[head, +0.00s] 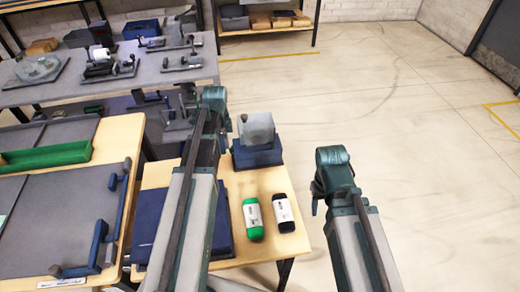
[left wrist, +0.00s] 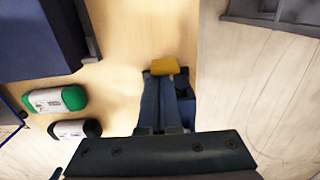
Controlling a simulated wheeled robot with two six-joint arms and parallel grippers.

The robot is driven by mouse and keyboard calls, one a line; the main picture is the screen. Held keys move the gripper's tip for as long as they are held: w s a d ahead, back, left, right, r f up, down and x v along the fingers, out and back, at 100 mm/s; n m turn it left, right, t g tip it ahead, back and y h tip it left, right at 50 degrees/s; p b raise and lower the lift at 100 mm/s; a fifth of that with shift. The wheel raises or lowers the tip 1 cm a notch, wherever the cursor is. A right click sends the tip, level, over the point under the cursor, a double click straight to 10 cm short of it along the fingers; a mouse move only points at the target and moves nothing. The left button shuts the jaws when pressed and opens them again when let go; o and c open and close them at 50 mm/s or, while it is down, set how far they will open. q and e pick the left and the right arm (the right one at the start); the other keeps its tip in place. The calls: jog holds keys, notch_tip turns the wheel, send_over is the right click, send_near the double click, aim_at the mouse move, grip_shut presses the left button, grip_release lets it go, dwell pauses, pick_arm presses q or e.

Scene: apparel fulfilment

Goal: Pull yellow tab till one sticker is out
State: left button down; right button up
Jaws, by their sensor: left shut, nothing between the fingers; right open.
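The label dispenser (head: 258,140) has a blue base and a pale grey roll. It stands at the back of the small wooden table (head: 280,248). The yellow tab (left wrist: 163,66) shows in the left wrist view, just beyond the tips of my left gripper (left wrist: 165,82). Its fingers are shut with nothing held. Whether they touch the tab I cannot tell. Part of a blue body (left wrist: 187,108) shows behind the fingers. No sticker is clearly visible. My right gripper (head: 318,190) is open and empty, right of the table; its fingertips are mostly hidden.
A green-and-white bottle (head: 252,218) and a black-and-white bottle (head: 284,213) lie on the small table's front right. A dark blue box (head: 222,232) lies left of them, partly behind my left arm. A workbench with a green tray (head: 45,158) stands left. The floor at right is clear.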

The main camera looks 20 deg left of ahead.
pick_arm(q)
notch_tip(320, 180, up, 7)
jog(key=a+p, duration=0.2)
jog(key=p, duration=0.5)
jog(key=shift+s+a+f+p, duration=0.15)
jog(key=shift+a+p, duration=0.05)
jog(key=shift+p, duration=0.1)
pick_arm(e)
notch_tip(320, 180, up, 7)
jog(key=shift+a, duration=0.45)
jog(key=shift+w, duration=0.1)
